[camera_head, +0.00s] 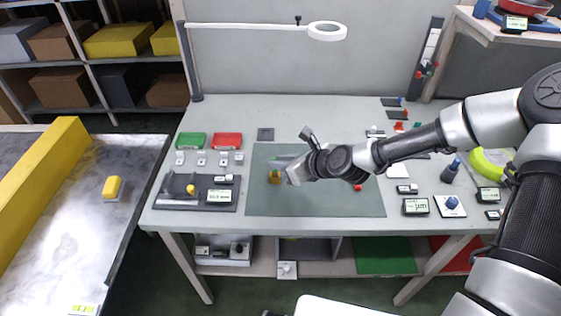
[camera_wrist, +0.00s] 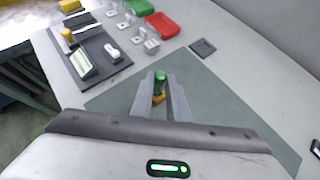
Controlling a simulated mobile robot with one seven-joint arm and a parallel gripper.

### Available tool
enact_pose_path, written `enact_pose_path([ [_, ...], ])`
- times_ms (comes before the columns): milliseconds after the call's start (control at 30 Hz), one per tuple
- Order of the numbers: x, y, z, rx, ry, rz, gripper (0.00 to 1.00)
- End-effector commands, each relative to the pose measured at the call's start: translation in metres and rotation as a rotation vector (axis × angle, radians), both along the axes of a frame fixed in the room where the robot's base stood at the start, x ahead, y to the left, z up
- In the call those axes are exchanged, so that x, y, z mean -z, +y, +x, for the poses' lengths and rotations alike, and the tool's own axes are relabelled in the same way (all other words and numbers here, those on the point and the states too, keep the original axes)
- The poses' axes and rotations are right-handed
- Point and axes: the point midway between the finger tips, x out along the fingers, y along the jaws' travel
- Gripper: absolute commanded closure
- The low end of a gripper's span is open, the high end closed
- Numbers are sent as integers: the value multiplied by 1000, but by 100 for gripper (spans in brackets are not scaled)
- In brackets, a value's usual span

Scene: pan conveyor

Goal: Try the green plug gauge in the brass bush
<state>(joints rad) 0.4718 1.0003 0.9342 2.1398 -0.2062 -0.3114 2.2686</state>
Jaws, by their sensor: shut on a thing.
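My gripper (camera_wrist: 160,82) is shut on the green plug gauge (camera_wrist: 160,77), whose green top shows between the fingertips. The brass bush (camera_head: 274,178) is low over or on the green mat (camera_head: 310,204), left of the mat's middle. In the wrist view the bush (camera_wrist: 158,99) shows between the fingers, directly below the green part. The gauge and bush look in line, but I cannot tell whether the gauge's end is inside the bush. The fingers partly hide both.
A grey fixture tray (camera_head: 198,204) with a small display stands left of the mat. Green (camera_head: 190,141) and red (camera_head: 227,141) trays lie behind it. A magnifier lamp (camera_head: 327,31) hangs above the back. Small parts and displays crowd the table's right side; the front of the mat is clear.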

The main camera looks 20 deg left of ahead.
Motion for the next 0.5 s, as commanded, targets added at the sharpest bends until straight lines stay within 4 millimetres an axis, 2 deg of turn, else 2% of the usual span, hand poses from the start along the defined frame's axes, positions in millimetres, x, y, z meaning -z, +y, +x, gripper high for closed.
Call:
enact_pose_path([
  [500,6,0,0,-1,-1,0,100],
])
